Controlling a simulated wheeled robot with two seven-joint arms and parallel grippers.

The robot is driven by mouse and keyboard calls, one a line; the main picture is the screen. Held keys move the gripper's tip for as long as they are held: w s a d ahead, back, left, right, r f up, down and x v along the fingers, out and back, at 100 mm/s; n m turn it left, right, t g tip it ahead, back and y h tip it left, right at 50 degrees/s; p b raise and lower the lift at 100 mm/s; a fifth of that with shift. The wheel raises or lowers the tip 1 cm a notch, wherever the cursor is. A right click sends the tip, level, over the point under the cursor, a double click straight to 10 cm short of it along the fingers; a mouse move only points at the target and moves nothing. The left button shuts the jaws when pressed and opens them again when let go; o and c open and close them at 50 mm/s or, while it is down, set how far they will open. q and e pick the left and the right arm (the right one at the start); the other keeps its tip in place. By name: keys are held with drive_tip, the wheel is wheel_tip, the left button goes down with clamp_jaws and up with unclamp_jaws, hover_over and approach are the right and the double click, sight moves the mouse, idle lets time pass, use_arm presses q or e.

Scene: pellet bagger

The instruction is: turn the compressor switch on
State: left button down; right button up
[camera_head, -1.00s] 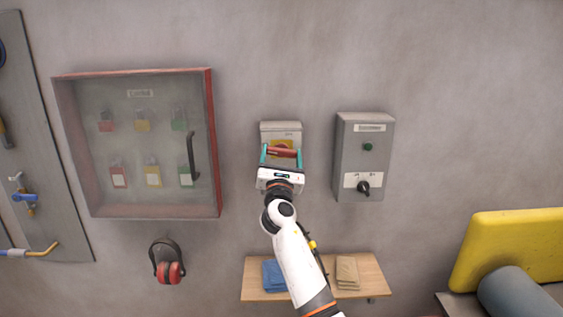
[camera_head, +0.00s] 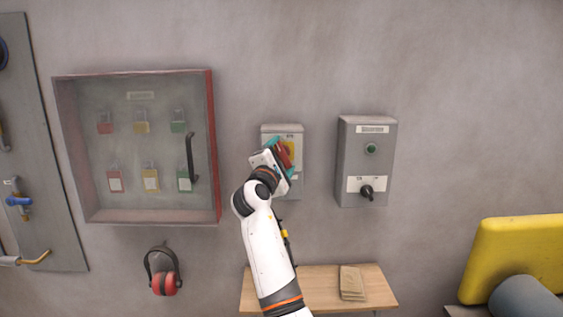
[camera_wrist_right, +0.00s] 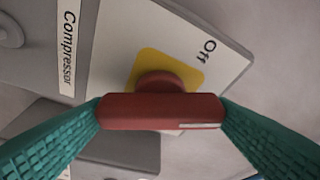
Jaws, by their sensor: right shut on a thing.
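The compressor switch is a grey box (camera_head: 270,130) on the wall with a yellow plate and a red handle (camera_head: 287,153). My right gripper (camera_head: 283,155) is shut on the red handle, with a teal finger at each end of it in the right wrist view (camera_wrist_right: 160,112). In that view the handle stands in front of a yellow patch (camera_wrist_right: 190,68) on a white plate, with the words "Off" and "Compressor" beside it. In the head view the gripper and handle are tilted steeply. Any "On" mark is not visible. My left gripper is not in view.
Right of the switch is a grey control box (camera_head: 348,160) with a green button and black knob. Left is a red-framed padlock cabinet (camera_head: 215,150). Ear defenders (camera_head: 165,275) hang below it. A yellow object (camera_head: 520,255) stands lower right.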

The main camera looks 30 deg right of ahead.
drive_tip(key=m+g, duration=0.1)
drive_tip(key=m, duration=0.1)
drive_tip(key=m+y, duration=0.1)
drive_tip(key=m, duration=0.2)
drive_tip(key=shift+g, duration=0.4)
idle(0.3)
drive_tip(key=o, duration=1)
drive_tip(key=shift+r+b+v, duration=0.2)
drive_tip(key=shift+b+v, duration=1.35)
drive_tip(key=shift+v, duration=4.45)
